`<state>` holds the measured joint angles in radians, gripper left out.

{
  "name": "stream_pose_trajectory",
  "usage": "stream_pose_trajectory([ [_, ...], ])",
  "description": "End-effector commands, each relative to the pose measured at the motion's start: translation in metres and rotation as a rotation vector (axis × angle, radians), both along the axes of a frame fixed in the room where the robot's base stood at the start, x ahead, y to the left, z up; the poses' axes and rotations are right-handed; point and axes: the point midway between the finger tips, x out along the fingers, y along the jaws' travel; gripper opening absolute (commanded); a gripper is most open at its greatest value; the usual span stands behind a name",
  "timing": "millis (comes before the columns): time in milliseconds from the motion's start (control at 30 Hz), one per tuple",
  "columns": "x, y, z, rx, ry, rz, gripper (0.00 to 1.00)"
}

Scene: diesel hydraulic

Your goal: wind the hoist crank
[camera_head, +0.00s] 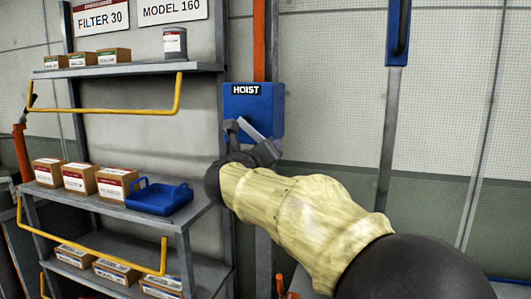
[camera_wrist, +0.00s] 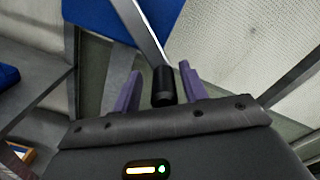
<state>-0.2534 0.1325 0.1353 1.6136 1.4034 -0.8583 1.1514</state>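The blue hoist box (camera_head: 262,103) with its "HOIST" label is on an orange and grey post in the head view. Its silver crank arm (camera_wrist: 140,30) runs down in the wrist view to a black handle grip (camera_wrist: 163,86). My gripper (camera_wrist: 160,72) is open, with one purple finger on each side of the grip. A gap shows between the grip and each finger.
A grey shelf unit with yellow rails (camera_head: 110,110) stands left of the hoist, holding several boxes and a blue tray (camera_head: 158,197). A grey post with a blue top (camera_head: 397,35) stands to the right. Between it and the hoist is bare wall.

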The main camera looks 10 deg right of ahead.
Motion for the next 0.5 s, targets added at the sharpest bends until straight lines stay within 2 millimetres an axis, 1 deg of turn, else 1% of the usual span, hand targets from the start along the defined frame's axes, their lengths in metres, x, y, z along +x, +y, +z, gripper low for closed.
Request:
stream_pose_trajectory([
  [167,-0.002,-0.001,0.001,0.000,-0.001,-0.003,0.43],
  [267,-0.007,0.002,0.001,-0.001,-0.001,-0.002,0.43],
  [367,-0.018,0.008,0.002,-0.001,-0.001,0.000,0.43],
  [500,-0.041,0.020,0.003,0.000,-0.003,0.002,0.43],
])
